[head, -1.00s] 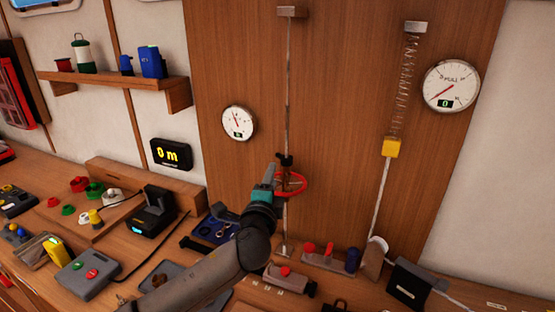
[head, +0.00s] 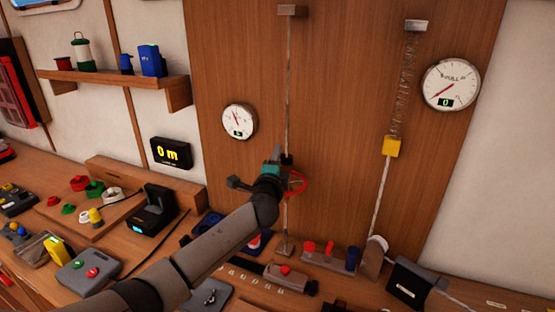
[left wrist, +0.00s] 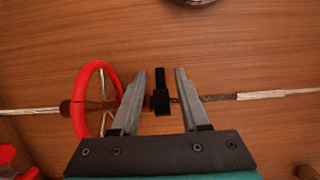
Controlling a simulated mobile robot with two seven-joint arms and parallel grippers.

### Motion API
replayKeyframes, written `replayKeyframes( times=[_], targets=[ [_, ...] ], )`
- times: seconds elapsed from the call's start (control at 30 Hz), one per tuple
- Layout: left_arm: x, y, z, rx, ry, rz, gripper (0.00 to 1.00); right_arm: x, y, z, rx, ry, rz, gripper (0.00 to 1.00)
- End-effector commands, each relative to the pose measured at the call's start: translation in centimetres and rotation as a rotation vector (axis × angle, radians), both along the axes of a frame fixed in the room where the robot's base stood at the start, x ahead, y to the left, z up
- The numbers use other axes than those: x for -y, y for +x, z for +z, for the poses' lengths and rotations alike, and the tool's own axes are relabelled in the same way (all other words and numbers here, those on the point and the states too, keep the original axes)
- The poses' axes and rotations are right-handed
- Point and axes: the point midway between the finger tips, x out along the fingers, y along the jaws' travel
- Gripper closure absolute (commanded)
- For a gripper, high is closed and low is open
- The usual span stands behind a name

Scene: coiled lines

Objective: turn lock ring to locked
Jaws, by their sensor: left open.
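A thin upright line runs down the wood panel and carries a turnbuckle with a red handwheel (head: 297,184). In the left wrist view the red wheel (left wrist: 82,88) is at the left, just outside one finger. A black collar with a tab (left wrist: 161,92), seemingly the lock ring, sits on the line. In the head view the collar (head: 287,160) shows just above the wheel. My left gripper (left wrist: 161,74) is open, its fingers on either side of the collar with gaps. In the head view the left gripper (head: 276,162) partly hides the turnbuckle. My right gripper is not in view.
A round gauge (head: 239,121) hangs left of the line. A spring line with a yellow block (head: 392,146) and a larger gauge (head: 451,85) are at the right. The bench below holds a red-and-blue-knobbed block (head: 330,254) and other gear. The panel around the line is clear.

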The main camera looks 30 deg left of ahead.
Motion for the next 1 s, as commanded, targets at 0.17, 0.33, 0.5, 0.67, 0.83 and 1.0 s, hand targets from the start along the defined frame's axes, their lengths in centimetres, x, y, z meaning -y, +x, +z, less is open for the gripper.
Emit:
replayKeyframes(
  times=[0.17,0.33,0.5,0.67,0.83,1.0],
  targets=[
    [0.02,0.0,-0.01,0.0,0.0,0.0,0.55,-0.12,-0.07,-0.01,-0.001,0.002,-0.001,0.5],
    [0.03,-0.01,-0.01,0.0,-0.001,0.0,0.74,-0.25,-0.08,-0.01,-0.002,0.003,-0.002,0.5],
    [0.02,-0.02,-0.02,0.0,-0.001,0.0,0.93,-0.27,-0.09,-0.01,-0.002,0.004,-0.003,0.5],
    [0.01,-0.03,-0.03,-0.001,0.0,0.0,1.0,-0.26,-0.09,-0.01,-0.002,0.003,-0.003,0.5],
    [0.01,-0.03,-0.05,-0.001,0.0,0.0,1.0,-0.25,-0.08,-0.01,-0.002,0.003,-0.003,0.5],
    [-0.06,0.02,-0.07,-0.002,0.0,-0.014,1.0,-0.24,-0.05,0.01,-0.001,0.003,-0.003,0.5]
  ],
)
